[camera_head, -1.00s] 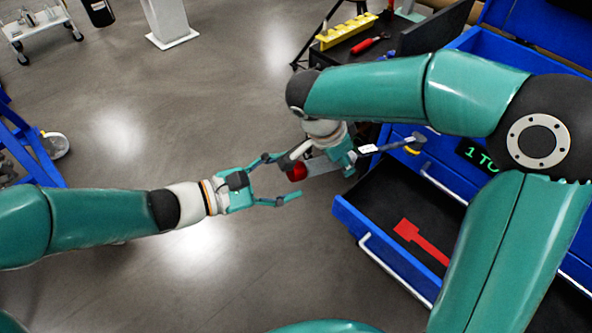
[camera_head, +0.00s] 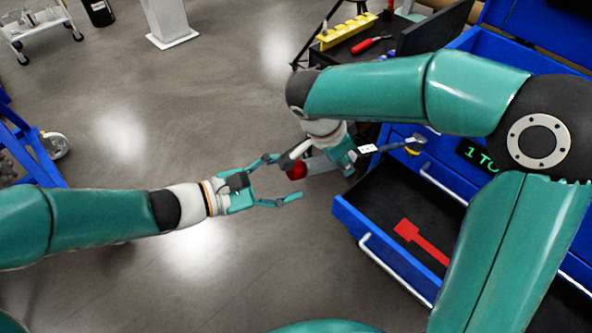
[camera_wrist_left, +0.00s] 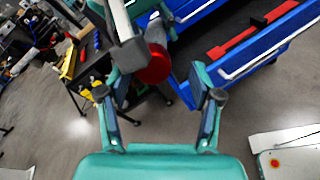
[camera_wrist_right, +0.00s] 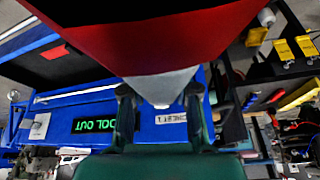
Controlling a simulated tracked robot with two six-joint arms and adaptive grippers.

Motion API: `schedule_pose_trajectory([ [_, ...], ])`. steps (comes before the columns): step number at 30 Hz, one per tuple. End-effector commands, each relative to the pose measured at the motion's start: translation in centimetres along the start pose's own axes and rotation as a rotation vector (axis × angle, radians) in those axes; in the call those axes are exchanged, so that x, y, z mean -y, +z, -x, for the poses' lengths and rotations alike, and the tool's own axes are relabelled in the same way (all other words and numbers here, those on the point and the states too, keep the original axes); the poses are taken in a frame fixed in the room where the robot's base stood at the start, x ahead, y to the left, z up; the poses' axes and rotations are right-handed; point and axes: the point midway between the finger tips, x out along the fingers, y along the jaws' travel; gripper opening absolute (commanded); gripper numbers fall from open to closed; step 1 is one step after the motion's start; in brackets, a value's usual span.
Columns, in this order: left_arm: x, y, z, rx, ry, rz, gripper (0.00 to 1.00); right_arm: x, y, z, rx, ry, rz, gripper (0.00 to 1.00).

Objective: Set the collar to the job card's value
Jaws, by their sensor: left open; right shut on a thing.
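A long tool with a red end (camera_head: 296,171), a grey body (camera_head: 319,164) and a dark, yellow-marked far end (camera_head: 414,145) is held in the air by my right gripper (camera_head: 343,158). In the right wrist view its red and grey body (camera_wrist_right: 165,85) fills the top, and the right fingers are shut on it. My left gripper (camera_head: 282,178) is open, its fingertips near the red end. In the left wrist view the red end (camera_wrist_left: 154,66) appears between and beyond the open fingers (camera_wrist_left: 160,92); I cannot tell whether they touch. No collar scale or job card is readable.
An open blue drawer (camera_head: 352,219) with a red tool-shaped patch (camera_head: 420,240) lies below right. A green-lettered display (camera_wrist_right: 95,125) reads "TOOL OUT" on the cabinet. A black cart with a yellow rack (camera_head: 345,31) stands behind.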

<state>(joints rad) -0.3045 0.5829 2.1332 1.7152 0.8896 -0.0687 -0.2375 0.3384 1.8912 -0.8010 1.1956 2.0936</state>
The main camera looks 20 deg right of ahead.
Motion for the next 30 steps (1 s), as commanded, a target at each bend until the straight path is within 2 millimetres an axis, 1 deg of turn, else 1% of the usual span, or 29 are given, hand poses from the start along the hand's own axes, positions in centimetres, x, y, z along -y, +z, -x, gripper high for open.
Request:
schedule_pose_trajectory([
  [5,-0.2,0.0,0.6,-0.001,0.004,0.000,0.65,0.0,-0.1,0.1,-0.003,0.000,0.002,0.00],
  [8,-0.3,-0.1,1.5,-0.002,0.006,0.001,0.65,0.0,-0.1,0.1,-0.003,0.001,0.003,0.00],
  [11,-0.2,-0.1,3.0,-0.003,0.007,0.001,0.65,0.0,-0.1,0.0,-0.003,0.001,0.003,0.00],
  [18,-0.2,-0.1,7.6,-0.002,0.007,0.000,0.65,-0.1,-0.1,0.0,-0.003,0.001,0.004,0.00],
  [21,-0.1,-0.1,9.3,-0.003,0.005,0.001,0.65,-0.1,-0.1,0.0,-0.003,0.001,0.004,0.00],
  [25,-0.1,-0.2,10.9,-0.002,0.003,0.001,0.65,-0.1,-0.1,0.0,-0.003,0.001,0.004,0.00],
  [30,0.0,-0.1,11.9,0.000,0.000,0.001,0.65,-0.1,-0.1,0.0,-0.003,0.001,0.004,0.00],
])
